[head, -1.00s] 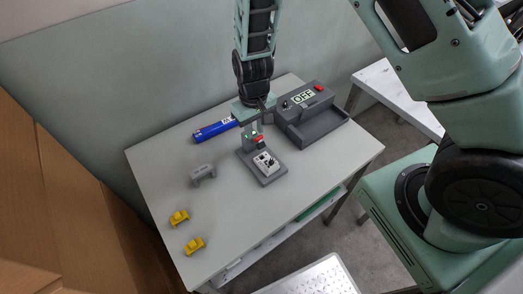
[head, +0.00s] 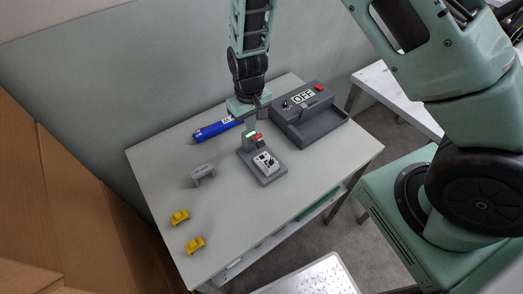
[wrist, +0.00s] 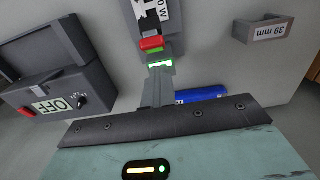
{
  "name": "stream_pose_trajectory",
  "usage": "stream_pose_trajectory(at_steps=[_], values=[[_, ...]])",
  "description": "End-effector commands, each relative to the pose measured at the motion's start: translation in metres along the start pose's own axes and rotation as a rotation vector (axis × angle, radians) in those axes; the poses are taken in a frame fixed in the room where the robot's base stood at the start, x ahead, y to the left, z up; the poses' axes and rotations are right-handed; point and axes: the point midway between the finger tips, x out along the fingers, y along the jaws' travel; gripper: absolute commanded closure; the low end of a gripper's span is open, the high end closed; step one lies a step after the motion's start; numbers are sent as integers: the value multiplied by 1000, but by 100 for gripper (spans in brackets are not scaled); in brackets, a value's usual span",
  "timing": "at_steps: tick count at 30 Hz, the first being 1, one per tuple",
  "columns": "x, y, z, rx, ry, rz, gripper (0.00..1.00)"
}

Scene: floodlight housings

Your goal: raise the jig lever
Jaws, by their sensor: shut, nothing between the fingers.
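The jig (head: 245,160) is a grey base with a post at its back, and a white housing with dark markings (head: 265,161) lies on it. The jig lever's red end (head: 258,138) shows at the post; in the wrist view the red end (wrist: 151,43) is just beyond my fingertips. A bright green patch (wrist: 160,66) lies between the red end and the fingertips. My gripper (head: 250,131) points down at the back of the jig, and its shut, empty fingers also show in the wrist view (wrist: 159,80). I cannot tell whether they touch the lever.
A grey box with an OFF display (head: 303,97) and red button stands behind right. A blue cylinder (head: 212,130) lies left of my gripper. A grey bracket labelled 39 mm (wrist: 265,30) and two yellow pieces (head: 180,217) stand on the left of the table (head: 235,225). The front middle is clear.

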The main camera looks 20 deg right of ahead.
Motion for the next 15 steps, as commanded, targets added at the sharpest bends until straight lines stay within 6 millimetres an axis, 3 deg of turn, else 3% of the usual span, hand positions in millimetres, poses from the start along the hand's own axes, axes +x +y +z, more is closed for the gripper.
stream_pose_trajectory(at_steps=[15], values=[[1,0,-4,1,-1,0,100]])
